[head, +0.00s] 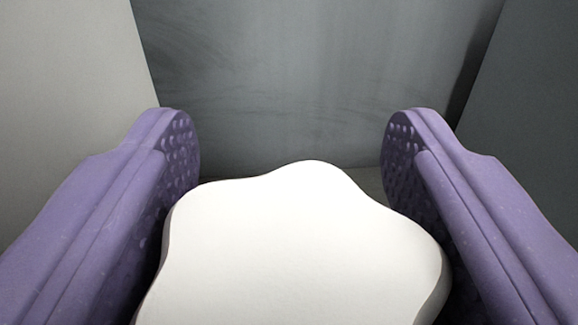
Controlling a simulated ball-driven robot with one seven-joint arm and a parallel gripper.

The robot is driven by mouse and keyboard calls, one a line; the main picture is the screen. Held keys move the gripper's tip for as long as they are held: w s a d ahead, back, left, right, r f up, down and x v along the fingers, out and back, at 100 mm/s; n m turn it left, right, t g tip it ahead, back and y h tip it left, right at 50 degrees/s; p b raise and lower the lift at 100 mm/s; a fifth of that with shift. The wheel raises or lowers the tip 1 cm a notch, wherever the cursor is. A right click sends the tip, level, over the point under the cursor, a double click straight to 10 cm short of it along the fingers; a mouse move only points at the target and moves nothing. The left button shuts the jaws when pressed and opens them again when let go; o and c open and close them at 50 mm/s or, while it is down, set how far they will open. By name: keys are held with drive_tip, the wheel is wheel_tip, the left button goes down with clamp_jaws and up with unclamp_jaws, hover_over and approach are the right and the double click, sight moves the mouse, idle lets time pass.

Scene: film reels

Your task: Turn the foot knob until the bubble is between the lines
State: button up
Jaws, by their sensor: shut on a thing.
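A white knob (300,240) with a rounded, lobed edge fills the lower middle of the head view. I take it to be the foot knob. My gripper (291,148) has two purple fingers with dimpled inner pads, one on each side of the knob. The fingers are shut on the knob, pressing at its left and right sides. Their tips reach a little past its far edge. The knob's near part is cut off by the bottom of the picture. The bubble and its lines are not in view.
A dark grey streaked wall (310,80) stands close behind the knob. A pale panel (70,90) rises on the left and a dark grey panel (530,120) on the right. The room around my fingers is narrow.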

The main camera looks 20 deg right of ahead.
drive_tip(key=shift+s+f+h, duration=0.1)
drive_tip(key=shift+h, duration=0.4)
drive_tip(key=o, duration=0.7)
drive_tip(key=shift+d+m, duration=0.1)
drive_tip(key=shift+m, duration=0.2)
drive_tip(key=p+v, duration=0.3)
drive_tip(key=v, duration=0.4)
drive_tip(key=shift+s, duration=0.35)
